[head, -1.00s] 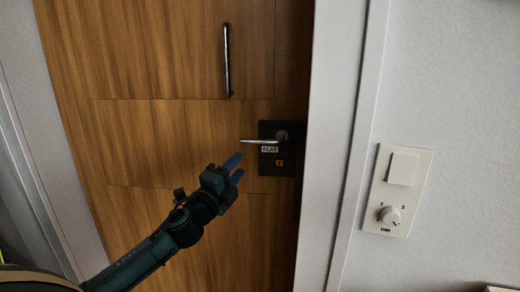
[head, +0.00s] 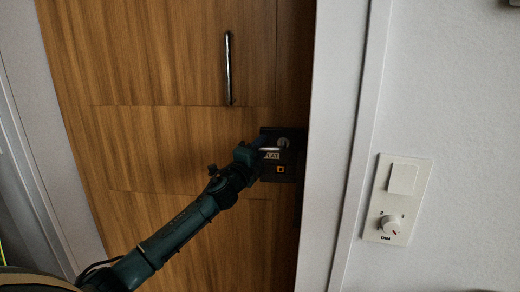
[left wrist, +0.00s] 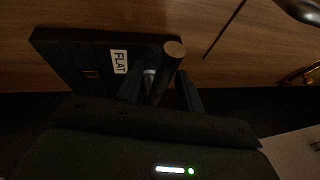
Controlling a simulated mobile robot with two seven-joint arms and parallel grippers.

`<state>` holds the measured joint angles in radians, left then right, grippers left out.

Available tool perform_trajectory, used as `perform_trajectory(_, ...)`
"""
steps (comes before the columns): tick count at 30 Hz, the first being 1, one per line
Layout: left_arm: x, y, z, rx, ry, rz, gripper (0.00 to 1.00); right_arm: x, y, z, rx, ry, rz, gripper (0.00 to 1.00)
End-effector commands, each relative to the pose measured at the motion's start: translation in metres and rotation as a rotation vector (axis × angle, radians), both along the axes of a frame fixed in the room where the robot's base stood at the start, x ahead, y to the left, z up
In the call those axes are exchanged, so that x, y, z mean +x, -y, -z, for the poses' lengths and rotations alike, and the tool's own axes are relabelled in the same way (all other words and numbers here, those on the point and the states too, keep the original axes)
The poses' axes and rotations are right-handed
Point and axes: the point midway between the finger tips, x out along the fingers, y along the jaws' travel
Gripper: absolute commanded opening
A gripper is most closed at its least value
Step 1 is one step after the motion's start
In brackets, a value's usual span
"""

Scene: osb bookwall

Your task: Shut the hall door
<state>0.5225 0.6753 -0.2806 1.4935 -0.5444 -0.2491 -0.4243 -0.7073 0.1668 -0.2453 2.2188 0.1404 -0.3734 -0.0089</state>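The wooden hall door (head: 160,145) fills the middle of the head view, its handle edge close beside the white frame. I cannot tell whether it is latched. A dark lock plate (head: 290,174) with a FLAT label carries a metal lever handle (head: 270,149), partly hidden by my gripper. My left gripper (head: 263,153) is at the lever. In the left wrist view, the lever (left wrist: 168,68) stands between its two spread fingers (left wrist: 160,93), with some gap visible. The FLAT label (left wrist: 119,61) is beside them. My right gripper is not in view.
A long vertical pull bar (head: 229,68) is fixed higher on the door. The white door frame (head: 338,140) stands right of it. A switch plate with a dimmer knob (head: 391,225) is on the wall further right.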

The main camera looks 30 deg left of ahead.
Motion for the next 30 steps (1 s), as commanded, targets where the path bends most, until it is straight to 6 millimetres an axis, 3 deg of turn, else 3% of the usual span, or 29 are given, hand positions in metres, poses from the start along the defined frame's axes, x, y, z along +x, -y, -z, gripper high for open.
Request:
perform_trajectory(6,0.0001,0.0001,0.0002,0.000,0.000,0.000,0.37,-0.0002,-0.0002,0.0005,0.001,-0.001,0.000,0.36)
perform_trajectory(20,-0.0001,0.0000,0.0002,0.001,0.000,0.000,0.00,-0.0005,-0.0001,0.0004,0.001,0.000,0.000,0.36)
perform_trajectory(30,-0.0001,-0.0001,0.0004,0.001,0.000,0.000,0.00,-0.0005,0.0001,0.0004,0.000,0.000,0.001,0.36)
